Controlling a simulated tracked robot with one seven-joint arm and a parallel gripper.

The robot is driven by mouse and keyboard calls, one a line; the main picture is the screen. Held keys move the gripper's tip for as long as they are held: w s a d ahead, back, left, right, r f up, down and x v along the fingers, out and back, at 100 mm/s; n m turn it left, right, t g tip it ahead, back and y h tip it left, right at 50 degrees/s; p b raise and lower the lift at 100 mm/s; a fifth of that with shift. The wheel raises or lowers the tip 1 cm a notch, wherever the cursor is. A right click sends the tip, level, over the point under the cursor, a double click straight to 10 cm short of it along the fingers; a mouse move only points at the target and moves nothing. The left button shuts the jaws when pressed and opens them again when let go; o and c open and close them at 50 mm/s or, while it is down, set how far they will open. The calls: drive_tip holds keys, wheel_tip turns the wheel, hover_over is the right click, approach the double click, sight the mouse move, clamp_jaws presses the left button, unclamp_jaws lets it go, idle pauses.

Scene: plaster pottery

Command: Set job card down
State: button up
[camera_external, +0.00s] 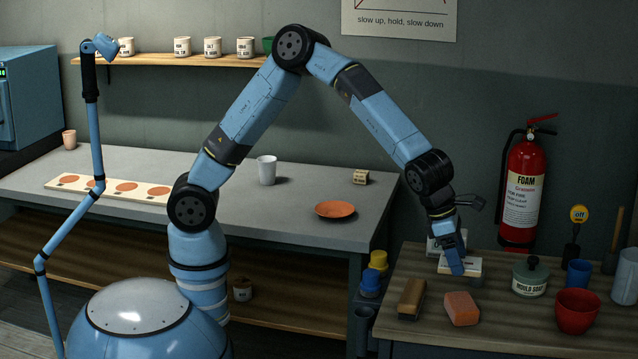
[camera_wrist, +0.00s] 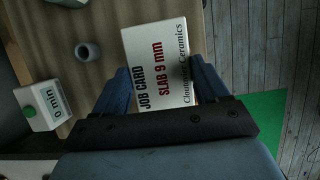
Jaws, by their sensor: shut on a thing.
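The job card (camera_wrist: 158,48) is white with black and red print reading "JOB CARD SLAB 9 mm". My gripper (camera_wrist: 160,72) is shut on it, with one blue finger at each side in the wrist view. In the external view my gripper (camera_external: 455,266) points down at the right-hand wooden bench (camera_external: 400,338), and the white card (camera_external: 473,265) shows beside the fingers. The card is low over the bench top; I cannot tell whether it touches the wood. Part of the card is hidden by my fingers.
A white "0 min" box (camera_wrist: 42,106) stands close to my gripper. A brown block (camera_external: 411,298), an orange block (camera_external: 461,308), a green lidded mould soap pot (camera_external: 531,278), a red cup (camera_external: 577,312) and a blue cup (camera_external: 579,272) are around. Bare wood lies at the front.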

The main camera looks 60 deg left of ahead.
drive_tip(key=w+a+r+n+y, duration=0.1)
drive_tip(key=w+a+n, duration=0.1)
drive_tip(key=w+a, duration=0.7)
drive_tip(key=w+a+n, duration=0.1)
drive_tip(key=w+a, duration=0.3)
drive_tip(key=a, duration=0.8)
drive_tip(key=w+a+n+t+y, duration=0.1)
drive_tip(key=w+a+n, duration=0.25)
drive_tip(key=a, duration=1.95)
drive_tip(key=s+a+n+y, duration=0.1)
drive_tip(key=s+a, duration=0.1)
drive_tip(key=a, duration=0.9)
drive_tip(key=s+a+n, duration=0.2)
drive_tip(key=s+a, duration=0.1)
drive_tip(key=a, duration=0.7)
drive_tip(key=s+a+f+n+y, duration=0.1)
drive_tip(key=s+a+n, duration=0.1)
drive_tip(key=s+a, duration=0.6)
drive_tip(key=s+a+f+n+y, duration=0.1)
drive_tip(key=s+a+f+n, duration=0.1)
drive_tip(key=s+a, duration=0.6)
hover_over(311, 187)
drive_tip(key=s+d, duration=0.1)
drive_tip(key=s, duration=0.1)
wheel_tip(311, 187, down, 9)
drive_tip(key=shift+d+f, duration=0.1)
drive_tip(key=shift+w+f, duration=0.3)
drive_tip(key=shift+f, duration=1.55)
